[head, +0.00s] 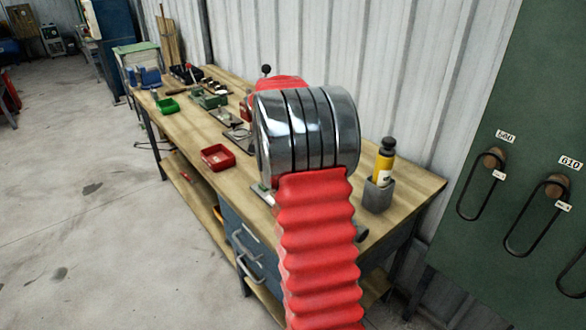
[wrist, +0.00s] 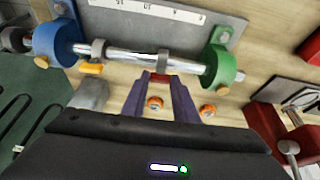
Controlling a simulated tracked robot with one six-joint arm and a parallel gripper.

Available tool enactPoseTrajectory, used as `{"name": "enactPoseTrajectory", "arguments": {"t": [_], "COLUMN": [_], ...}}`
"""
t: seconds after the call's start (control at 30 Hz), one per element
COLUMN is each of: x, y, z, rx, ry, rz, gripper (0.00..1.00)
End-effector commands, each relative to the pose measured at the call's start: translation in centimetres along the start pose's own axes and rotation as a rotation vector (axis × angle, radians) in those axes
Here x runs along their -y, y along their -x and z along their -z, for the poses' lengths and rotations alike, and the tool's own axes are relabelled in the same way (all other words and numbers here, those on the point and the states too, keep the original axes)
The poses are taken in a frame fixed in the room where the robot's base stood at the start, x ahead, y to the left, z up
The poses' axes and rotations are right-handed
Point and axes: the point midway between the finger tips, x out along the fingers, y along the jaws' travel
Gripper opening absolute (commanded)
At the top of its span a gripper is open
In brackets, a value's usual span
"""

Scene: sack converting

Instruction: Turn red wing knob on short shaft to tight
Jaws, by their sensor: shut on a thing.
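In the wrist view, a short steel shaft (wrist: 135,58) runs between a blue bracket (wrist: 57,42) on the left and a green bracket (wrist: 222,65) on the right. A grey collar (wrist: 98,52) sits on the shaft near the blue end, with a yellow-orange wing knob (wrist: 91,68) below it. The red wing knob (wrist: 160,77) sits below the shaft, right of its middle. My gripper (wrist: 160,84) is shut on this red knob, its two dark purple fingers on either side. The fingertips cover much of the knob. In the head view my arm hides the gripper and shaft.
A marked grey plate (wrist: 150,14) lies behind the shaft. Two orange round parts (wrist: 153,102) (wrist: 207,110) show near the fingers. The wooden bench (head: 405,185) carries a red bin (head: 218,157), a green bin (head: 168,105) and a yellow bottle (head: 384,162). A green board (head: 510,90) stands right.

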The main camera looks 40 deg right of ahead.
Motion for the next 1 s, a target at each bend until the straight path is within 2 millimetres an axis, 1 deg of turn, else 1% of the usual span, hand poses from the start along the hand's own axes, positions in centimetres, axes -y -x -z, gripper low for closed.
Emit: {"name": "enactPoseTrajectory", "arguments": {"t": [0.2,0.57,0.6,0.83,1.0], "x": [0.07,0.08,0.08,0.07,0.07], "y": [-0.06,-0.06,-0.06,-0.03,-0.01], "z": [-0.23,-0.25,-0.25,-0.14,-0.09], "rx": [0.004,0.005,0.005,0.003,0.002], "ry": [-0.036,-0.040,-0.040,-0.039,-0.039], "rz": [-0.016,-0.017,-0.017,-0.017,-0.016], "gripper": [0.04,0.04,0.29,0.45,0.45]}}
